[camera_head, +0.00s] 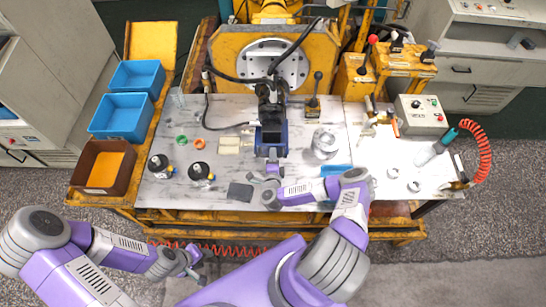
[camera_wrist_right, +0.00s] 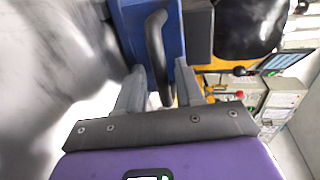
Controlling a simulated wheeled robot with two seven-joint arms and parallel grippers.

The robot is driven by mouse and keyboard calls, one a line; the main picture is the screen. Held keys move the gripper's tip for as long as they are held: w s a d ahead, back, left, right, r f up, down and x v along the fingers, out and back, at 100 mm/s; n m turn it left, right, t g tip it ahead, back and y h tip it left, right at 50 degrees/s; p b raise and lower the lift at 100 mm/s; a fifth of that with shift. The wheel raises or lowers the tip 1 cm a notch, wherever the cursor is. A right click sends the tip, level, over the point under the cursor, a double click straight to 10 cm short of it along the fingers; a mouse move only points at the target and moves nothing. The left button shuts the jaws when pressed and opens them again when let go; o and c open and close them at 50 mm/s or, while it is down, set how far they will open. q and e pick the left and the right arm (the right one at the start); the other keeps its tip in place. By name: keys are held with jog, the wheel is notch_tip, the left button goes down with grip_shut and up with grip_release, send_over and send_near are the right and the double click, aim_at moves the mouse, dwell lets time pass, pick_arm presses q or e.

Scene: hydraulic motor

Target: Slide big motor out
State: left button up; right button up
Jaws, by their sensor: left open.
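A blue and black unit, which looks like the big motor (camera_head: 271,140), stands at the middle of the table in front of the round flange plate. In the right wrist view its blue body (camera_wrist_right: 178,22) carries a dark curved handle (camera_wrist_right: 156,50). My right gripper (camera_head: 268,174) is at the near side of the blue body. Its two grey fingers (camera_wrist_right: 159,82) stand on either side of the handle with gaps visible, so it looks open around the handle. My left gripper (camera_head: 192,262) is open and empty, low in front of the table, away from the motor.
A silver cylinder (camera_head: 324,143) stands right of the motor. Black bottles (camera_head: 200,172), a dark flat block (camera_head: 240,192) and small rings lie to the left. Blue bins (camera_head: 120,116) and a brown bin (camera_head: 103,168) line the left side. A yellow machine (camera_head: 310,55) stands behind.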

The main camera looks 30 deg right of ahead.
jog(key=v, duration=0.7)
jog(key=shift+s+a+p, duration=0.15)
jog(key=shift+s+p, duration=0.15)
jog(key=shift+p, duration=0.1)
